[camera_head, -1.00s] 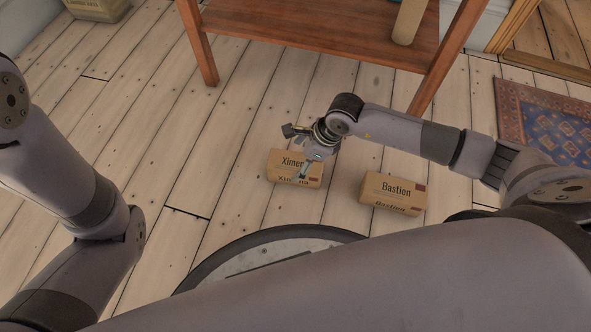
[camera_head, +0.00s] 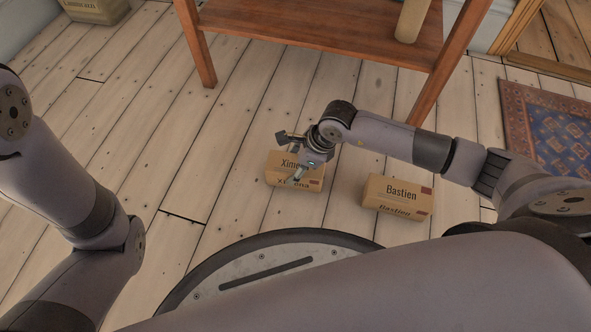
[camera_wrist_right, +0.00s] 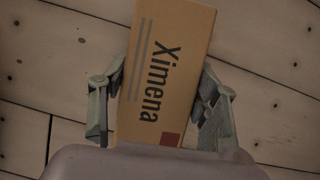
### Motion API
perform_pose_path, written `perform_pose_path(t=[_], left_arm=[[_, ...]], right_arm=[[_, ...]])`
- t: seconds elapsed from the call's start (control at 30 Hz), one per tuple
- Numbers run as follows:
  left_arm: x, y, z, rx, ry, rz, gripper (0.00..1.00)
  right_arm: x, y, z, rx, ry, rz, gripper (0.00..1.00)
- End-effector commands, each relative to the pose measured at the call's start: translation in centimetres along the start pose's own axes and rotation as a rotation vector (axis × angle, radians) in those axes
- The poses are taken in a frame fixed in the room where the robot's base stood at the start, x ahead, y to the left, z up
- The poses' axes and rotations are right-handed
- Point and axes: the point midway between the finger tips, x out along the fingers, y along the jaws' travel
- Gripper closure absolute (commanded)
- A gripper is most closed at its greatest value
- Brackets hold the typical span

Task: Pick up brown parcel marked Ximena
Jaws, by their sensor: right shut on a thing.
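The brown parcel marked Ximena (camera_head: 283,176) is at the middle of the head view, on or just above the plank floor; I cannot tell which. My right gripper (camera_head: 300,173) is over it and hides part of its lettering. In the right wrist view the parcel (camera_wrist_right: 168,70) lies between the two fingers of the right gripper (camera_wrist_right: 160,108), which is shut on its sides. The name and a red patch show on its upper face. Of my left arm only links show at the left of the head view; its gripper is out of view.
A wooden shelf table (camera_head: 330,33) stands behind. A patterned rug (camera_head: 550,130) is at the right, a box (camera_head: 97,10) at the far left. The floor left of the parcels is clear.

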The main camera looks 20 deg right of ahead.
Motion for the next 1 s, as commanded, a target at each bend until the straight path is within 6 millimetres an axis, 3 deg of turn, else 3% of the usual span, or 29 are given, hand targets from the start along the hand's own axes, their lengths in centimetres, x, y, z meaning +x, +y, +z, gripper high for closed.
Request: perform_pose_path(t=[0.53,0.83,1.0], left_arm=[[0.0,0.0,0.0,0.001,0.000,0.000,0.60],[0.2,-0.1,0.1,0.001,0.000,0.000,0.60],[1.0,-0.2,0.4,0.001,0.000,0.000,0.60]], right_arm=[[0.0,0.0,0.0,0.000,0.000,0.001,0.84],[-0.2,0.0,0.1,0.000,-0.002,0.000,0.85],[-1.4,0.0,0.6,-0.001,-0.002,-0.001,0.85]])
